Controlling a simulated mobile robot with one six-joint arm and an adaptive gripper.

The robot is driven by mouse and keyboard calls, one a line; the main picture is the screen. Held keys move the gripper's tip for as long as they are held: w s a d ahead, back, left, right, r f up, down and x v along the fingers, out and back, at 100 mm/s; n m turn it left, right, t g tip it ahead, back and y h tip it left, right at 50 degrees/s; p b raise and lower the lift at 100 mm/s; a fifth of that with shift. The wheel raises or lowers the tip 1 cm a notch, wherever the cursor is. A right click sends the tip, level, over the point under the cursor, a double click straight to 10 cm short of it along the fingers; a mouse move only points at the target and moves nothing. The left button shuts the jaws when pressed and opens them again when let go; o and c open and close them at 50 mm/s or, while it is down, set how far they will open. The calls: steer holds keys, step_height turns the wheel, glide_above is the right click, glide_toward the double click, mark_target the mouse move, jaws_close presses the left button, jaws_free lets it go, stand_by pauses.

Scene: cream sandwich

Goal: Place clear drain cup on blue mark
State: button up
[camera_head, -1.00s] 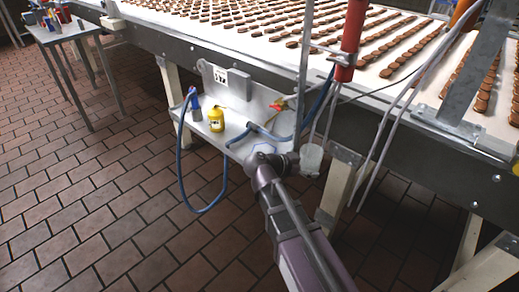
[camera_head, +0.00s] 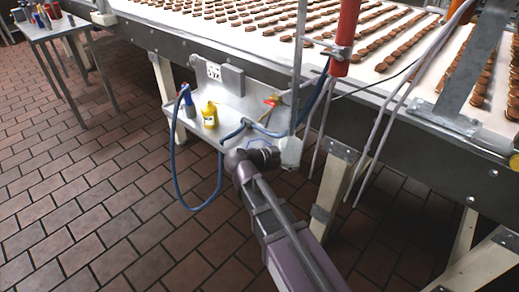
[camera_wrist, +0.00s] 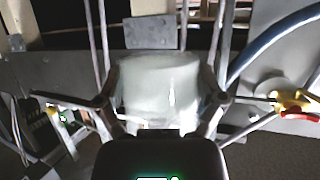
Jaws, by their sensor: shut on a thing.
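The clear drain cup (camera_wrist: 160,90) is a whitish see-through cup in the middle of the wrist view. My gripper (camera_wrist: 165,104) has a finger on each side of it and is shut on it. The blue mark (camera_head: 258,141) is a thin blue outline on the grey shelf (camera_head: 236,105). It lies just behind my wrist, which covers part of it.
A red-handled valve (camera_head: 272,101) sits behind the mark. The conveyor (camera_head: 205,62) rises behind; a metal upright (camera_head: 299,75) stands right.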

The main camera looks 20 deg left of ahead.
steer(key=s+a+n+t+y, duration=0.1)
steer(key=s+a+n+y, duration=0.1)
steer(key=a, duration=0.6)
steer(key=s+a+f+n+t+y+b, duration=0.1)
steer(key=s+a+n+y, duration=0.1)
steer(key=a, duration=0.7)
steer(key=shift+s+a+f, duration=0.15)
steer(key=shift+s+a, duration=0.1)
steer(key=shift+s, duration=0.1)
steer(key=shift+w, duration=0.15)
steer(key=b, duration=0.2)
glide_above(258, 148)
steer(key=shift+w+f, duration=0.15)
steer(key=shift+f, duration=0.6)
steer(key=shift+f, duration=0.1)
steer(key=shift+f+b, duration=1.6)
steer(key=shift+f, duration=0.05)
steer(key=shift+f, duration=0.2)
